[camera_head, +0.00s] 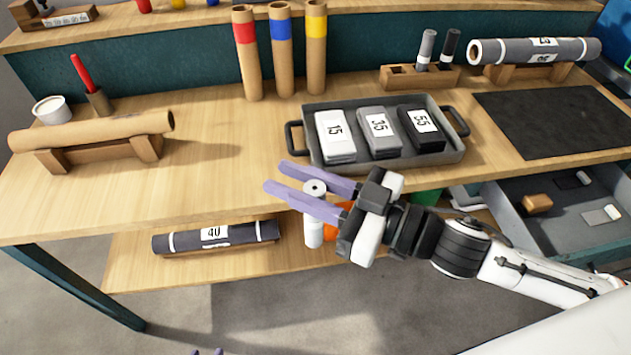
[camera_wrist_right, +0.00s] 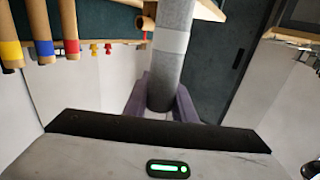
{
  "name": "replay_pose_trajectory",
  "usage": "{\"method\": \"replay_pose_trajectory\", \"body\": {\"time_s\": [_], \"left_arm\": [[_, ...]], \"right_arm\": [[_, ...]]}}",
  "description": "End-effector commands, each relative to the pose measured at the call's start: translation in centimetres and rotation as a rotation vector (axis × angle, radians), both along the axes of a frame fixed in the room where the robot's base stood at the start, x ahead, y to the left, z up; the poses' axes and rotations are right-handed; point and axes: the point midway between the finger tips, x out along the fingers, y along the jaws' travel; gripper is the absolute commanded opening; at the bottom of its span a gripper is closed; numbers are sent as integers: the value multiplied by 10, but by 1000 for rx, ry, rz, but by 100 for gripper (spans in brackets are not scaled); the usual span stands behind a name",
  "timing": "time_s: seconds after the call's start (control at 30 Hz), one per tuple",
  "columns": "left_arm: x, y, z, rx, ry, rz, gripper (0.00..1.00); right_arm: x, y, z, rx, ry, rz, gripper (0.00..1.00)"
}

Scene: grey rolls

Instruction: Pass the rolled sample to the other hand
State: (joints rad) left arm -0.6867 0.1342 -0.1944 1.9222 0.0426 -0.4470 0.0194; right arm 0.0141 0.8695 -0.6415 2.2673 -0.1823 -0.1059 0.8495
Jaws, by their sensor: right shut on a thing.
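My right gripper (camera_head: 309,186) reaches in from the right with its lilac fingers closed on a grey roll (camera_head: 315,187). The roll's round end with a dark hole faces up between the fingers, in front of the table edge. A white part of it shows below the fingers. In the right wrist view, the grey roll (camera_wrist_right: 173,60) stands between the fingers (camera_wrist_right: 160,103) and has a pale band. My left gripper (camera_head: 206,352) shows only as two lilac fingertips, apart and empty, at the bottom edge of the head view.
A grey tray (camera_head: 293,138) with sample pads numbered 15, 35 and 55 sits behind the right gripper. A brown roll (camera_head: 90,132) lies on a wooden stand at left; a dark roll (camera_head: 185,239) marked 40 lies on the lower shelf. The table's left middle is clear.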

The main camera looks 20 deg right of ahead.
Motion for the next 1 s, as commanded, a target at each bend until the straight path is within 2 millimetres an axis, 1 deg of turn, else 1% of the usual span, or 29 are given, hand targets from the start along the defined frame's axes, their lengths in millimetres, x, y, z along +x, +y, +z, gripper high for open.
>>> {"method": "replay_pose_trajectory", "body": {"time_s": [0.13, 0.5, 0.67, 0.7, 0.77, 0.8, 0.87, 0.97, 1.0], "left_arm": [[0, 0, 0, 0, 0, 0, 31], [0, 0, 0, 0, 0, 0, 31], [0, 0, 0, 0, 0, 0, 31], [0, 0, 0, 0, 0, 0, 33], [1, -1, 1, -3, -4, 0, 43], [3, -3, 4, -3, -11, -4, 46], [9, -6, 10, -2, -34, -14, 46], [27, -16, 32, -3, -109, -46, 46], [37, -22, 46, -4, -156, -67, 46]], "right_arm": [[6, 10, 4, -8, -5, 72, 0], [13, 38, 11, -2, -5, 229, 0], [15, 44, 12, -3, -2, 266, 0], [15, 44, 12, -3, -1, 271, 0], [15, 45, 12, -3, -1, 277, 0], [15, 45, 12, -2, 0, 280, 0], [15, 46, 12, -3, 0, 282, 0], [15, 46, 12, -3, 0, 282, 0], [15, 46, 12, -3, 0, 282, 0]]}}
